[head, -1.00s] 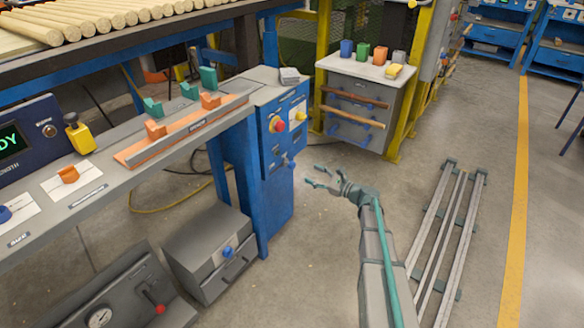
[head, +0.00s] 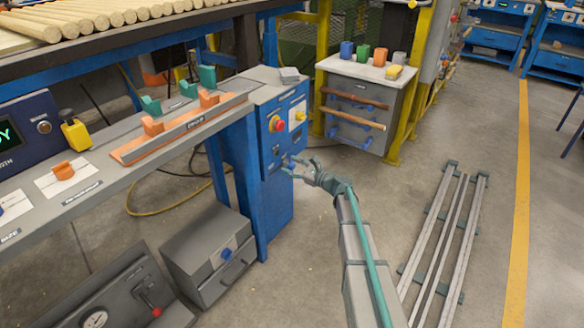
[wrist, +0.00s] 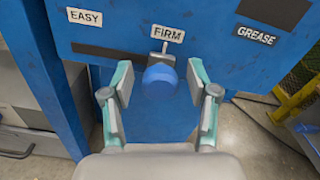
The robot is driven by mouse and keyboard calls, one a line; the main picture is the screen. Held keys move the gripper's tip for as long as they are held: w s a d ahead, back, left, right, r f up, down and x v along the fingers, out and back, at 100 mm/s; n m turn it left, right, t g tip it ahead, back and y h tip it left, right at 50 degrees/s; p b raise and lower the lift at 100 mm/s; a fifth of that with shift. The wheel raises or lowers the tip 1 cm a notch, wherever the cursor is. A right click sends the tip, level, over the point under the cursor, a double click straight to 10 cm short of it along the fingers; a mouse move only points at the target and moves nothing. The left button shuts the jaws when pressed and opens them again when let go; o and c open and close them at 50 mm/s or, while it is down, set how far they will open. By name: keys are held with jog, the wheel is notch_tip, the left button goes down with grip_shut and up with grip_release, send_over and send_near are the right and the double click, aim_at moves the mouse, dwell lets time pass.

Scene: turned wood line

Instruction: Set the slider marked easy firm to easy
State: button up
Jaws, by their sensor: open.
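The easy firm slider has a round blue knob (wrist: 160,80) on a short grey stem. It stands under the FIRM label (wrist: 167,33), at the right end of a dark horizontal slot (wrist: 105,52). The EASY label (wrist: 85,17) is above the slot's left end. My gripper (wrist: 159,84) is open, one finger on each side of the knob, with visible gaps and no clear contact. In the head view my gripper (head: 288,168) is at the front of the blue cabinet (head: 280,200); the knob is hard to make out there.
A GREASE label (wrist: 255,36) and another dark slot (wrist: 273,10) are to the right on the same panel. Above are a red button (head: 277,124) and a yellow one (head: 300,115). A grey box (head: 207,255) stands on the floor at left.

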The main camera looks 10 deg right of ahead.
aim_at(271, 174)
grip_shut()
jog(key=shift+s, duration=0.1)
jog(key=s+a, duration=0.6)
jog(key=shift+p, duration=0.4)
grip_release()
